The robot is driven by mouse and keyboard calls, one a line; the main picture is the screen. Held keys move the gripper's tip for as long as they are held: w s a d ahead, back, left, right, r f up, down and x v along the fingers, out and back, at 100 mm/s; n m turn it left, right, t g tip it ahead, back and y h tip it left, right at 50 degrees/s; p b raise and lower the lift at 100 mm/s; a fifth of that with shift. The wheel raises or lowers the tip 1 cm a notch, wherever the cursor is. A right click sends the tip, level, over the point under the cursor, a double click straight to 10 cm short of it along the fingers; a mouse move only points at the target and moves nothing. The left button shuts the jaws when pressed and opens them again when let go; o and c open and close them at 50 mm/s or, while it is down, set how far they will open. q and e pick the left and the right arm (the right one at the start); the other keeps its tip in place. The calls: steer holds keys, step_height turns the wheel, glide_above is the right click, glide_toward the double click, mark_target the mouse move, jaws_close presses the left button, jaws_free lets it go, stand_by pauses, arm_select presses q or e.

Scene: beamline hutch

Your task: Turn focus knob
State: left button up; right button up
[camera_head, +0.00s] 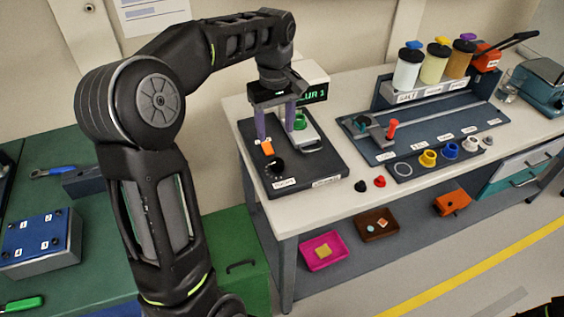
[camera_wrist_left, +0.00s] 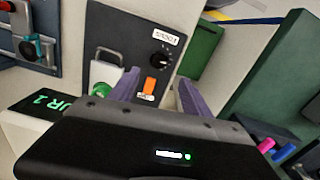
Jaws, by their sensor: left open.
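The black focus knob (camera_head: 276,168) is on the front part of a dark instrument base on the white bench, beside a white label. It also shows in the wrist view (camera_wrist_left: 160,60), with its label (camera_wrist_left: 166,36) just beyond it. My left gripper (camera_head: 276,135) is open, with its purple fingers pointing down over the base. The fingers appear apart from the knob. In the wrist view, an orange piece (camera_wrist_left: 149,86) shows between the fingers (camera_wrist_left: 158,82), and the knob lies beyond the tips. My right gripper is not in view.
A green-lettered display (camera_head: 313,92) stands behind the base, partly covered by my left gripper. A green round part (camera_head: 299,121) is close to the right finger. Small black and red knobs (camera_head: 380,181) lie near the bench edge.

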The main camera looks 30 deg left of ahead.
arm_select(q)
steer(key=b, duration=0.3)
glide_above(277, 162)
step_height(277, 162, down, 4)
steer(key=shift+f, duration=0.2)
steer(key=shift+r, duration=0.1)
steer(key=shift+f+p, duration=0.4)
steer(key=shift+f, duration=3.55)
jaws_close()
